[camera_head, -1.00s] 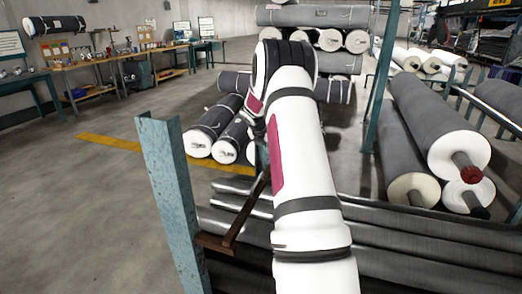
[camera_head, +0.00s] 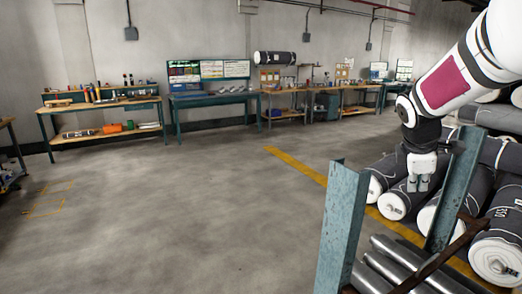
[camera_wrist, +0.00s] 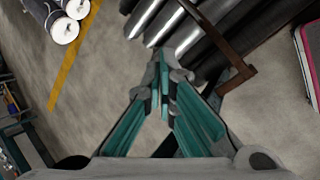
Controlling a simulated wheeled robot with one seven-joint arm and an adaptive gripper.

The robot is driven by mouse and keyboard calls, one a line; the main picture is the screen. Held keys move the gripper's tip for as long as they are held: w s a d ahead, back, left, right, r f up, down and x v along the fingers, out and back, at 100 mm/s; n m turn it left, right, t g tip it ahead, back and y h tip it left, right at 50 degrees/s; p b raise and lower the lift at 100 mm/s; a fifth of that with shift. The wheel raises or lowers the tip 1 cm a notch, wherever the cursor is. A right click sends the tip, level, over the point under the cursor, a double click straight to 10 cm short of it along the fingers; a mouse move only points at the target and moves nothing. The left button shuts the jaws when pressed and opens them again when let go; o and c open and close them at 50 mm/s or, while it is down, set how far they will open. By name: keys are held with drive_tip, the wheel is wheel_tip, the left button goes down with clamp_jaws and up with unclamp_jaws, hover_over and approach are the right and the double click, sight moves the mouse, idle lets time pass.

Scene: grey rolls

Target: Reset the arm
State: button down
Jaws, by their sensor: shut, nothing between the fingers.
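My gripper (camera_head: 419,184) hangs at the right of the head view, at the end of my white arm with its dark red panel. It points down and appears in front of the wrapped grey rolls (camera_head: 395,200). In the wrist view my gripper (camera_wrist: 165,58) has its teal-padded fingers drawn together at the tips, with nothing between them. Below the fingers in that view are the ends of bare grey rolls (camera_wrist: 178,25) and a brown bar (camera_wrist: 228,45). The fingers look apart from these, though the distance is hard to tell.
A blue-green rack post (camera_head: 342,225) stands near the gripper, with a second post (camera_head: 457,190) behind. Grey metallic rolls (camera_head: 400,262) lie low in the rack. Workbenches (camera_head: 215,98) line the back wall. The floor left of the yellow line (camera_head: 297,166) is clear.

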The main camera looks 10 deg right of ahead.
drive_tip(key=s+a+r+m+y+p, duration=0.1)
drive_tip(key=s+a+r+m, duration=0.2)
drive_tip(key=s+a, duration=0.35)
drive_tip(key=s+a+r+m+y+p, duration=0.1)
drive_tip(key=s+a+r+m+p, duration=0.15)
drive_tip(key=s+a, duration=0.45)
drive_tip(key=s+a+m+y+p, duration=0.2)
drive_tip(key=s+a+m, duration=0.4)
drive_tip(key=s+a, duration=0.7)
drive_tip(key=s+y, duration=0.1)
drive_tip(key=s, duration=0.2)
drive_tip(key=shift+a+f+m+t, duration=0.2)
drive_tip(key=shift+a+m+t, duration=0.05)
drive_tip(key=shift+m+t, duration=0.15)
